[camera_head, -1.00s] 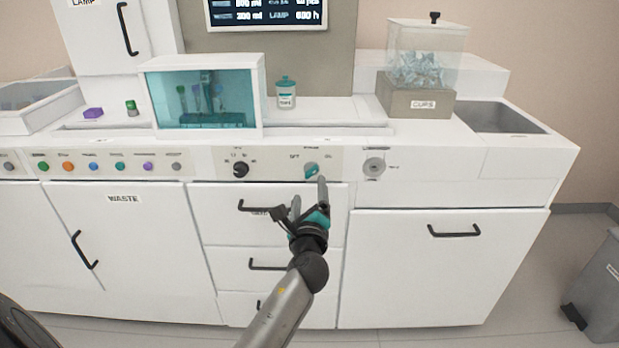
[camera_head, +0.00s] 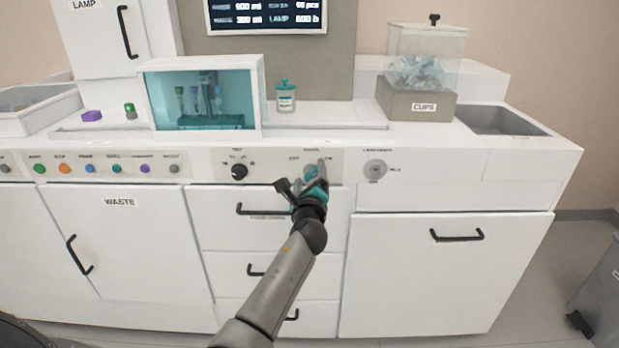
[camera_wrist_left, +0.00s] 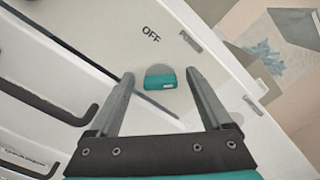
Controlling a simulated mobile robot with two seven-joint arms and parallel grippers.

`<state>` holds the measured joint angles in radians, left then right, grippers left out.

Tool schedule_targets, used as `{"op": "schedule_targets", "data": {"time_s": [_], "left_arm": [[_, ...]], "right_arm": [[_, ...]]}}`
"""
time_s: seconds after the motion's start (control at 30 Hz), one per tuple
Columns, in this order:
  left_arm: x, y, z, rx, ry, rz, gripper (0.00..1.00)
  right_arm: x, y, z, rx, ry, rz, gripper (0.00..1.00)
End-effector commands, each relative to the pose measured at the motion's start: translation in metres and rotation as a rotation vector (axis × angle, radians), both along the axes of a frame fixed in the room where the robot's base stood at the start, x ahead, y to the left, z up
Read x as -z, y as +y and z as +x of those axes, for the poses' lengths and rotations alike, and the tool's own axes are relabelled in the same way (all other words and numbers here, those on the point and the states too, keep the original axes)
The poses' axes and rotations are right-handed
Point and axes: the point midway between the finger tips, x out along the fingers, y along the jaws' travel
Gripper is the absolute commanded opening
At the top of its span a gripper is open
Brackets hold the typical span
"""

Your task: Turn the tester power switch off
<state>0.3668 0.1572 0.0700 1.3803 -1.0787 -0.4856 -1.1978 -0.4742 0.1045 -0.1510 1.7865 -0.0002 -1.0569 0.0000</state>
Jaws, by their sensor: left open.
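The tester power switch is a teal rocker or knob (camera_wrist_left: 160,80) on the white front panel, with the label OFF (camera_wrist_left: 151,34) beside it in the left wrist view. In the head view the switch (camera_head: 310,172) shows on the panel just beyond my left gripper (camera_head: 301,178), which partly covers it. My left gripper is open. In the left wrist view its two fingers (camera_wrist_left: 159,82) stand on either side of the switch, with nothing held; whether they touch the panel I cannot tell. My right gripper is not in view.
A black dial (camera_head: 239,172) sits to the left on the panel and a round silver lock (camera_head: 375,170) to the right. Drawers with black handles (camera_head: 262,210) lie below. A jar (camera_head: 285,97) and a glass-fronted case (camera_head: 203,95) stand on the counter above.

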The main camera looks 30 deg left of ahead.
Motion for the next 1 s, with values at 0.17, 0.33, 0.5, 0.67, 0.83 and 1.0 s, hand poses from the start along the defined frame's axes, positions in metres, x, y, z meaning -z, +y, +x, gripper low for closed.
{"op": "schedule_targets", "data": {"time_s": [0.17,0.33,0.5,0.67,0.83,1.0], "left_arm": [[-0.0001,0.0,-0.0001,0.0,0.0,0.0,0.7],[0.0001,-0.0002,-0.0002,0.0,0.0,0.0,0.51],[0.0001,-0.0003,-0.0002,0.0,0.0,0.0,0.32],[0.0002,-0.0004,-0.0002,0.0,0.0,0.0,0.14],[0.0004,-0.0004,-0.0002,0.0,0.0,0.0,0.0],[0.0006,-0.0005,-0.0003,0.0,-0.006,-0.009,0.0]], "right_arm": [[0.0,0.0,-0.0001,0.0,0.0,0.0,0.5],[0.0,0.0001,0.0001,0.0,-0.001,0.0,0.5],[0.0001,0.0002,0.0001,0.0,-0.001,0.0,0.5],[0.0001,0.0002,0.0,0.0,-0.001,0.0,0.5],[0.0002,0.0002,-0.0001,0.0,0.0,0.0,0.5],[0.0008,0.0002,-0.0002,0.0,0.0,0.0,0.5]]}}
